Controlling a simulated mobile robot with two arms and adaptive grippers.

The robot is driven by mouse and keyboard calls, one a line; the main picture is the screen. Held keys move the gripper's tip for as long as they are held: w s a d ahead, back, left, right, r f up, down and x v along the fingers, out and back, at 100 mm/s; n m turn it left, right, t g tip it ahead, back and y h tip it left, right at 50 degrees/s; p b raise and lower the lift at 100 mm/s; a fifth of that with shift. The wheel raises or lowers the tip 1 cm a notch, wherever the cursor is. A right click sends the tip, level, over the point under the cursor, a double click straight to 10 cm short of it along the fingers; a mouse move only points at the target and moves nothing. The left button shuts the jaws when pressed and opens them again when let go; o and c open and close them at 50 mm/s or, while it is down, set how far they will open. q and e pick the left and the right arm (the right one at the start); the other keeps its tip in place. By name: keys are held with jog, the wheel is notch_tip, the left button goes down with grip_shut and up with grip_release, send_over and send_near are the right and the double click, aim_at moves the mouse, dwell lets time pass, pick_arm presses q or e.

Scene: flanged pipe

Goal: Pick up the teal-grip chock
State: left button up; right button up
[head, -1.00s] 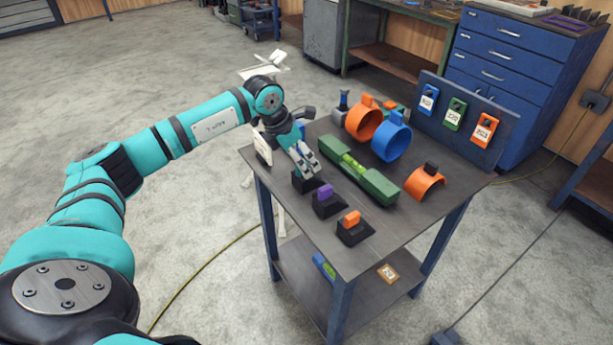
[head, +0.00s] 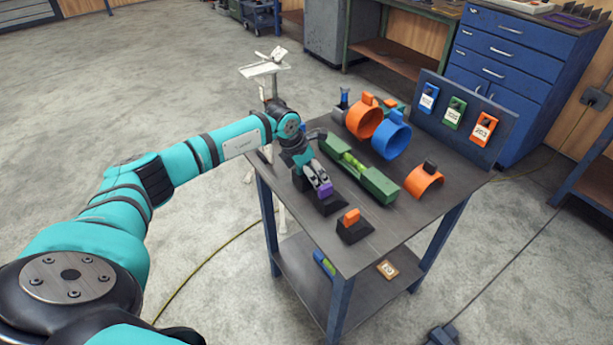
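A black chock with a purple grip (head: 325,191) stands near the table's left edge. My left gripper (head: 321,186) is right at this purple grip, its fingertips overlapping it; whether they are shut on it is not clear. Behind my gripper, another black chock (head: 299,184) is mostly covered, and its grip colour is hidden. A third black chock with an orange grip (head: 351,217) stands nearer the front corner. No teal grip shows clearly on any chock. My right gripper is not in view.
A green level-like block (head: 377,185) lies right beside the chocks. Orange (head: 363,123) and blue (head: 391,141) rings and an orange half-ring (head: 424,180) stand farther right. An upright panel (head: 467,125) holds coloured tags. The table's front right is clear.

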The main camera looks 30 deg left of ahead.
pick_arm(q)
jog(key=c, duration=1.3)
